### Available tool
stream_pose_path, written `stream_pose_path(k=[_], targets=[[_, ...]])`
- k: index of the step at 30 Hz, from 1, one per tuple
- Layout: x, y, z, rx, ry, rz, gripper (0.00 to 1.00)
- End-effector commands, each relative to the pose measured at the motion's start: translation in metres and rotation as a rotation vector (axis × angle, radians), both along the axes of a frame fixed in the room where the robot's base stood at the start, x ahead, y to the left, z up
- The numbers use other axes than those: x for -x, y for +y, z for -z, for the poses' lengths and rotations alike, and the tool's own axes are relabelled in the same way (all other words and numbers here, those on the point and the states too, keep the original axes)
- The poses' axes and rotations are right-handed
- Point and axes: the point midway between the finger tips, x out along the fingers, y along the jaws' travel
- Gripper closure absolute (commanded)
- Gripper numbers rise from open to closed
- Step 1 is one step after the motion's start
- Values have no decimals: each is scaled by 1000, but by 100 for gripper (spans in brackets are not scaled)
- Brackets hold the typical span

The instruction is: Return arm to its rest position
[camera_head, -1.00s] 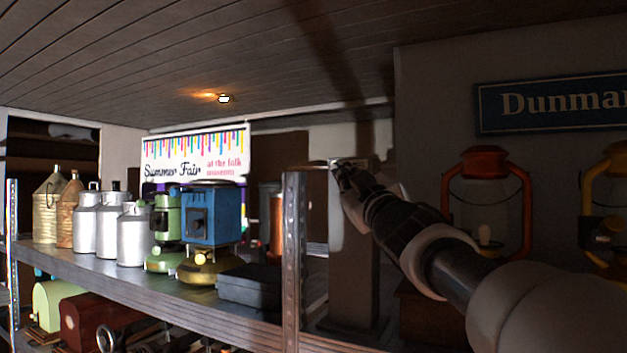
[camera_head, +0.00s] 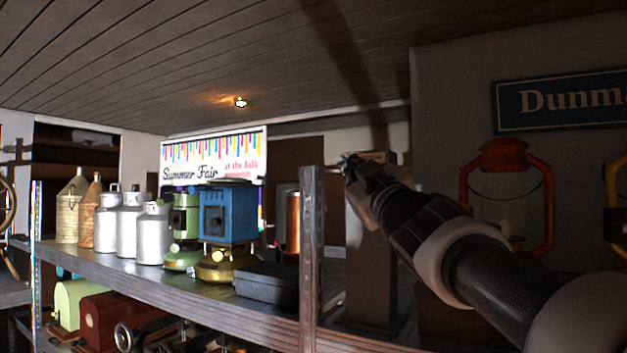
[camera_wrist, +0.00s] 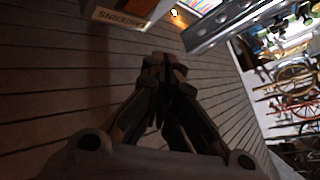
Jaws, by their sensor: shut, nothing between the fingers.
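My gripper (camera_head: 349,164) is at the end of my arm, which reaches in from the lower right of the head view. It is raised near a metal shelf post (camera_head: 312,250) and looks to be in front of a square pillar (camera_head: 372,270). In the wrist view my gripper (camera_wrist: 164,62) has its fingers together, with nothing between them. The wooden plank ceiling (camera_wrist: 60,90) fills most of the view behind it.
A shelf (camera_head: 130,275) at left holds milk cans (camera_head: 150,235), a blue stove (camera_head: 228,212) and a dark box (camera_head: 266,284). A red lantern (camera_head: 505,200) stands behind my arm at right. A Dunmar… sign (camera_head: 560,100) hangs on the wall. The air under the ceiling is open.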

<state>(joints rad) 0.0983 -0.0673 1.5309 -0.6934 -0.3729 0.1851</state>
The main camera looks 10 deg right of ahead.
Motion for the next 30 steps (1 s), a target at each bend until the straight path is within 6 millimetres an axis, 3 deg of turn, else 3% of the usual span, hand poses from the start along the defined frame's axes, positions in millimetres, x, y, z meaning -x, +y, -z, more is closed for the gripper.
stream_pose_path(k=[5,21,23,26,30], targets=[[8,6,2,0,0,-1,100],[9,4,8,-7,12,6,100],[12,1,24,-23,39,21,100],[19,-11,73,-71,130,68,100],[42,-30,174,-161,322,154,100]])
